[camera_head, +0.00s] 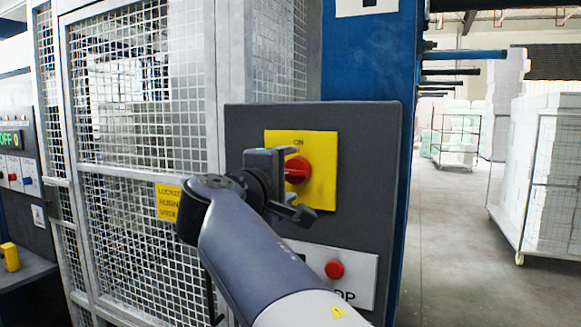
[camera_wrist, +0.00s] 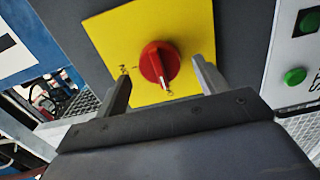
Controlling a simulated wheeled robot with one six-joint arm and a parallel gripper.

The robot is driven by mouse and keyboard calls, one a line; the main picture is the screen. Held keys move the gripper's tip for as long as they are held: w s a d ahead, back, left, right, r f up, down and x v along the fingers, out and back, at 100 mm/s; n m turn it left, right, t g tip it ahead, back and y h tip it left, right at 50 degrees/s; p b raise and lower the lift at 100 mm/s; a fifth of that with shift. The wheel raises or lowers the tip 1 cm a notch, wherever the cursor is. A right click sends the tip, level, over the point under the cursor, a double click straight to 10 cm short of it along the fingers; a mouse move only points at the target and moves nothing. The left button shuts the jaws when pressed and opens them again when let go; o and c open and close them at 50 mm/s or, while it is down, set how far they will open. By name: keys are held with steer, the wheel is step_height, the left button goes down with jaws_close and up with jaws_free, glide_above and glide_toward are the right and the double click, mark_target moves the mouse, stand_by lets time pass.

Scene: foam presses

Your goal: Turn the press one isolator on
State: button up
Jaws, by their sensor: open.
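The isolator is a red rotary knob (camera_head: 297,169) on a yellow plate (camera_head: 318,188), fixed to a dark grey panel (camera_head: 375,130). In the wrist view the red knob (camera_wrist: 159,62) stands between the two fingers, and its ridge points toward the bottom of the picture. Small marks on the yellow plate (camera_wrist: 110,30) are too blurred to read there. My gripper (camera_head: 291,180) is in front of the plate and partly hides it. In the wrist view my gripper (camera_wrist: 164,82) is open, with a gap visible between each finger and the knob.
A red button (camera_head: 334,270) sits on a white plate below the isolator. A mesh cage door (camera_head: 135,130) with a yellow sign (camera_head: 168,203) stands at left. A blue post (camera_head: 365,60) rises behind the panel. Green buttons (camera_wrist: 294,76) show at the wrist view's right.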

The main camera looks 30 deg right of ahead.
steer(key=shift+x, duration=0.95)
steer(key=shift+c, duration=0.3)
steer(key=c, duration=0.9)
